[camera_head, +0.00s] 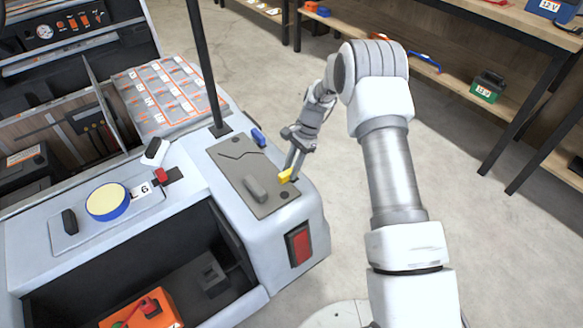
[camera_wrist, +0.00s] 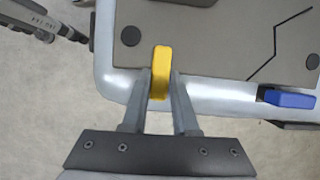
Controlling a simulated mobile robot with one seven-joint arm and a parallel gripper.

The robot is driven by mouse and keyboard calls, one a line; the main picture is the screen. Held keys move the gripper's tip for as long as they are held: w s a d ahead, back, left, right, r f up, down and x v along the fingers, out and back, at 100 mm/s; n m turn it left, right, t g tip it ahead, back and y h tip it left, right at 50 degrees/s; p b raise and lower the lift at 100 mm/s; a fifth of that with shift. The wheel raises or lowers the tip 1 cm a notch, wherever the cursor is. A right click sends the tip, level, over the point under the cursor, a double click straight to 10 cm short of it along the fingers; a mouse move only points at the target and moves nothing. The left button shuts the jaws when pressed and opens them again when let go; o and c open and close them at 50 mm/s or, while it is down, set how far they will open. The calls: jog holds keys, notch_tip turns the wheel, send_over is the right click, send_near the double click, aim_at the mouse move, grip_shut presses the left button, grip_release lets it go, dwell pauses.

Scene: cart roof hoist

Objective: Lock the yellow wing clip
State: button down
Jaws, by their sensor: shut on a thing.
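The yellow wing clip (camera_head: 285,176) sits at the right edge of the grey plate (camera_head: 240,163) on the cart's rear corner. In the wrist view the yellow clip (camera_wrist: 161,68) reaches from the light rim onto the plate's edge. My gripper (camera_wrist: 160,88) is shut on it, with one finger on each side. My gripper (camera_head: 290,172) also shows in the head view, coming from above right. The clip's lower part is between the fingers and partly hidden. I cannot tell whether its latch is engaged.
A blue clip (camera_head: 258,137) sits farther along the same plate edge. A black post (camera_head: 203,65) rises behind the plate, and a grey handle (camera_head: 255,188) stands on it. Shelves (camera_head: 480,75) line the back right.

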jog(key=c, duration=0.7)
grip_release()
jog(key=p+v, duration=0.3)
jog(key=v, duration=1.4)
jog(key=shift+r, duration=0.25)
